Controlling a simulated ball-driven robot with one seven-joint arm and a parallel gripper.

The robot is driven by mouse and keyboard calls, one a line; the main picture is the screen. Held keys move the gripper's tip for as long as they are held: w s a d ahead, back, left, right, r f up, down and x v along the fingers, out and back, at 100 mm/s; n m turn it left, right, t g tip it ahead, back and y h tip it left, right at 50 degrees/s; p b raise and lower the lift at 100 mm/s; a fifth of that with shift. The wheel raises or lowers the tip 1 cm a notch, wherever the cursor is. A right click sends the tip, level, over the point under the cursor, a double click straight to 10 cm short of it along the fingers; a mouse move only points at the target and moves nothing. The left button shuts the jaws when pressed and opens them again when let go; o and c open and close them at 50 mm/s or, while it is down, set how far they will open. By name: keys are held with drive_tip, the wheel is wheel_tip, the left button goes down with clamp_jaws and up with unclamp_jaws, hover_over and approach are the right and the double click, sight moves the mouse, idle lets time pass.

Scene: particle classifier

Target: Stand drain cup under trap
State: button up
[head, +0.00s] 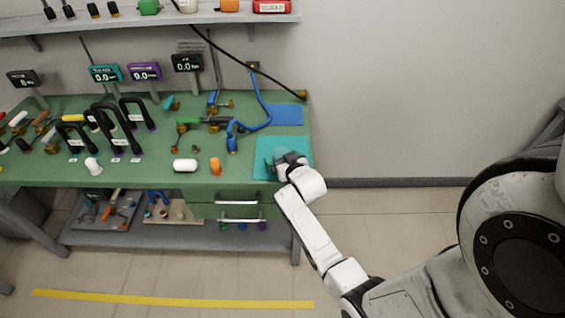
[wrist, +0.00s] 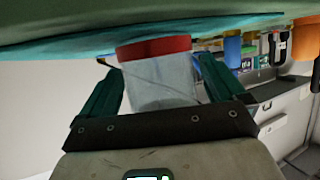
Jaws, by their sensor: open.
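A clear cup with a red end (wrist: 158,75) shows in the wrist view, which is upside down. Its red end is against or very near the teal mat (head: 264,146). My gripper (wrist: 158,68) is open, with one dark green finger on each side of the cup; I cannot tell whether they touch it. In the head view my gripper (head: 287,160) is low over the teal mat at the bench's right end and mostly hides the cup.
A white cylinder (head: 185,165) and an orange piece (head: 215,166) lie left of the mat. A blue mat (head: 286,115) lies behind. The floor right of the bench is clear.

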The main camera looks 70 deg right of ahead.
sight(279, 149)
drive_tip(key=shift+c, duration=0.2)
drive_tip(key=c, duration=1.1)
drive_tip(key=shift+r, duration=0.55)
wheel_tip(279, 149, up, 2)
drive_tip(key=shift+r+p, duration=0.25)
drive_tip(key=shift+p, duration=0.05)
drive_tip(key=shift+w+r+b+v, duration=0.3)
drive_tip(key=shift+r+v, duration=0.25)
drive_tip(key=shift+v, duration=2.2)
drive_tip(key=shift+w+r+b+v, duration=0.25)
drive_tip(key=shift+r+v, duration=0.3)
drive_tip(key=shift+v, duration=2.2)
drive_tip(key=shift+w+r+b+v, duration=0.3)
drive_tip(key=shift+r+v, duration=0.25)
drive_tip(key=shift+v, duration=2.2)
drive_tip(key=w+a+f+n+t+y, duration=0.35)
drive_tip(key=w+a+f, duration=0.35)
drive_tip(key=w+a, duration=0.4)
drive_tip(key=w+a+f+n+y, duration=0.1)
drive_tip(key=a+f+y, duration=0.1)
drive_tip(key=a, duration=0.5)
drive_tip(key=a+f+n+y, duration=0.2)
drive_tip(key=a+f, duration=0.1)
drive_tip(key=a, duration=0.4)
drive_tip(key=w+a+f+n+y, duration=0.1)
drive_tip(key=a+f+n+y, duration=0.1)
drive_tip(key=a, duration=0.5)
drive_tip(key=shift+w+a+f+n+t, duration=0.25)
drive_tip(key=shift+w+f, duration=0.05)
drive_tip(key=shift+f, duration=0.15)
